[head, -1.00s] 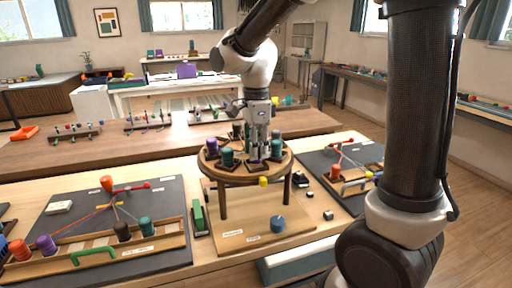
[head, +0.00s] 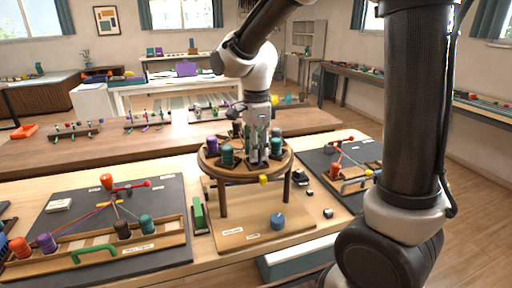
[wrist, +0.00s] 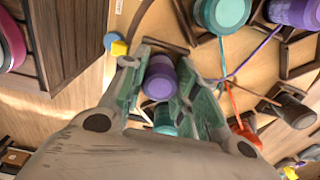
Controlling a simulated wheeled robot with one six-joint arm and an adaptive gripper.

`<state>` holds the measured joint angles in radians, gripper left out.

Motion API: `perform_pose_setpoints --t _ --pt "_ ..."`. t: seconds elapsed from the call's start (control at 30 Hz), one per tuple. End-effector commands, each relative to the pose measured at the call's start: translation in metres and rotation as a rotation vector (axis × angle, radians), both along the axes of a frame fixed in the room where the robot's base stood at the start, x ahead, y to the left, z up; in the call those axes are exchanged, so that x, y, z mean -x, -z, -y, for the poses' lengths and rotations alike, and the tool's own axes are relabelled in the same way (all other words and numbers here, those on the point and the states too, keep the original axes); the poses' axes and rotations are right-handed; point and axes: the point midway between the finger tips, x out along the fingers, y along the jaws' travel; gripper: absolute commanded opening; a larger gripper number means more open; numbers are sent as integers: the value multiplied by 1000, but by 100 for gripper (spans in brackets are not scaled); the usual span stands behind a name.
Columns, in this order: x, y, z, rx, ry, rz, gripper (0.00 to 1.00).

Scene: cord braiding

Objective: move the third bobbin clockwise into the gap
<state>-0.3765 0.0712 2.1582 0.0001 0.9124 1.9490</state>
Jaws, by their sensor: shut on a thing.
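My gripper (wrist: 163,62) is shut on a purple bobbin (wrist: 159,84), with teal pads on both sides of it. In the head view my gripper (head: 259,161) is low over the front of the round braiding stand (head: 243,177), and the held bobbin is mostly hidden there. A teal bobbin (wrist: 166,120) shows just beyond the held one. Another teal bobbin (wrist: 222,14), a second purple bobbin (wrist: 292,10), a brown bobbin (wrist: 296,109) and a red-orange bobbin (wrist: 243,130) sit around the stand. Cords run inward from some of them. The gap cannot be made out clearly.
A blue knob (head: 277,221) lies on the wooden base (head: 240,237) below the stand. A yellow weight (head: 264,180) hangs under the rim. A dark mat (head: 70,207) with bobbins is at left, another (head: 318,168) at right. Neighbouring bobbins stand close to my fingers.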

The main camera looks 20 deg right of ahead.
Motion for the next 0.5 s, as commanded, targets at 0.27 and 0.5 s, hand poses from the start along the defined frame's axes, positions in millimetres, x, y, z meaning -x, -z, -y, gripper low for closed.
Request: perform_pose_setpoints --t 0.27,0.5 --pt "0 4 0 0 0 0 6" --pt "0 4 0 0 0 0 39"
